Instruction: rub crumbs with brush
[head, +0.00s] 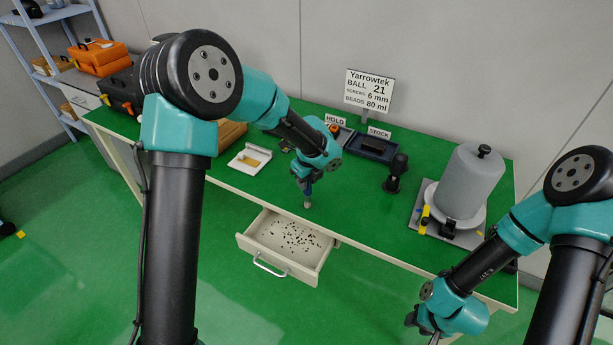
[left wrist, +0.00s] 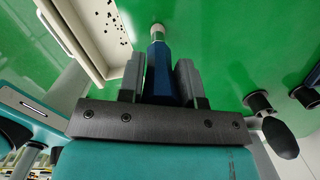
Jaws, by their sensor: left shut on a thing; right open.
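My left gripper (head: 304,184) is above the front part of the green table, just behind the open drawer. It is shut on a brush with a dark blue handle (left wrist: 158,72) and a pale tip (left wrist: 157,31), which points down; in the head view the brush (head: 307,198) shows below the fingers. I cannot tell whether the tip touches the table. Many dark crumbs (head: 290,238) lie scattered in the white drawer (head: 318,264), which is pulled out below the table edge. My right gripper (head: 436,335) is open and empty at the lower right, in front of the table.
A white tray with a yellow piece (head: 250,159) lies left of my left gripper. Behind are the HOLD bin (head: 342,136), the STOCK bin (head: 374,148) and a sign (head: 368,89). A black knob-like stand (head: 396,176) and a grey domed device (head: 468,183) stand to the right.

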